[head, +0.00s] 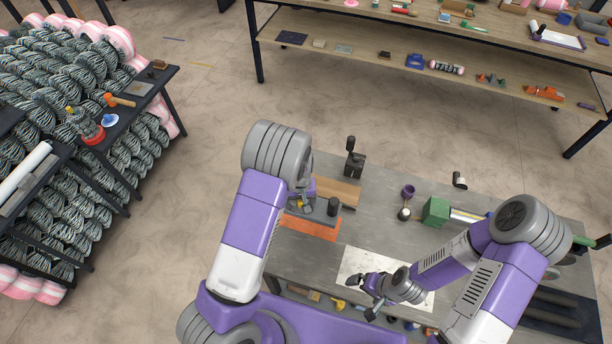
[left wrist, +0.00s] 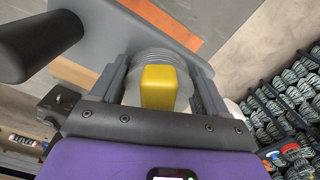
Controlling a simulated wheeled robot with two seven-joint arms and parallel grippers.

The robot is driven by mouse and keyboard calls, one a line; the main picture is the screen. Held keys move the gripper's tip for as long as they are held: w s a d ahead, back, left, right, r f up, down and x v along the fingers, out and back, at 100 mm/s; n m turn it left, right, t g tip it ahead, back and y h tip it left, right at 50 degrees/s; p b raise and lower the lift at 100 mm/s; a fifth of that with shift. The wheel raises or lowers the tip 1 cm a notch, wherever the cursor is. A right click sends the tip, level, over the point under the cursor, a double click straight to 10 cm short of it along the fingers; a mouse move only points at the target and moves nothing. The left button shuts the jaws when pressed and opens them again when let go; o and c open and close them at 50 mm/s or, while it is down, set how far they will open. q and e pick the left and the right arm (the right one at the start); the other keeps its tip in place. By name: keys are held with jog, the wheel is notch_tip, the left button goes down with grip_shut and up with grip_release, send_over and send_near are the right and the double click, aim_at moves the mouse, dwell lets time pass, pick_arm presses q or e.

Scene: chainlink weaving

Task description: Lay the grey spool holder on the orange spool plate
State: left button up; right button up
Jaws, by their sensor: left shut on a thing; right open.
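The grey spool holder (head: 319,216), a flat grey piece with a dark upright cylinder, is at the left end of the table. My left gripper (head: 303,203) is shut on it. In the left wrist view the grey spool holder (left wrist: 112,38) fills the area beyond the fingers (left wrist: 160,88), with a ribbed round part and a yellow block between them. The orange spool plate (head: 308,228) lies on the table at the holder's near side, partly covered by it; an orange strip of it shows in the left wrist view (left wrist: 165,22). Whether they touch is unclear. My right gripper (head: 362,298) is open and empty.
A brown board (head: 337,192) and a dark clamp-like block (head: 354,162) lie behind the holder. A purple cup (head: 408,191) and a green block (head: 436,211) stand to the right. A pale sheet (head: 355,264) lies beneath my right gripper. The grey tabletop (head: 378,225) between is clear.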

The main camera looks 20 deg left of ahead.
pick_arm(q)
jog(key=shift+w+r, duration=0.1)
pick_arm(e)
jog(key=shift+r, duration=0.2)
pick_arm(q)
jog(key=shift+s, duration=0.25)
pick_arm(e)
jog(key=shift+s, duration=0.2)
pick_arm(q)
jog(key=shift+f, duration=0.8)
pick_arm(e)
jog(key=shift+w, duration=0.1)
pick_arm(q)
notch_tip(320, 180, down, 4)
jog(key=shift+f+b, duration=0.1)
jog(key=shift+b, duration=1)
pick_arm(e)
notch_tip(320, 180, down, 2)
jog(key=shift+f, duration=0.1)
pick_arm(q)
jog(key=shift+w+f+b, duration=0.1)
jog(key=shift+f+b, duration=0.55)
jog(key=shift+f, duration=0.3)
pick_arm(e)
jog(key=shift+f, duration=0.6)
pick_arm(q)
jog(key=shift+f+b, duration=0.6)
jog(key=shift+f, duration=0.05)
pick_arm(e)
jog(key=shift+f, duration=0.6)
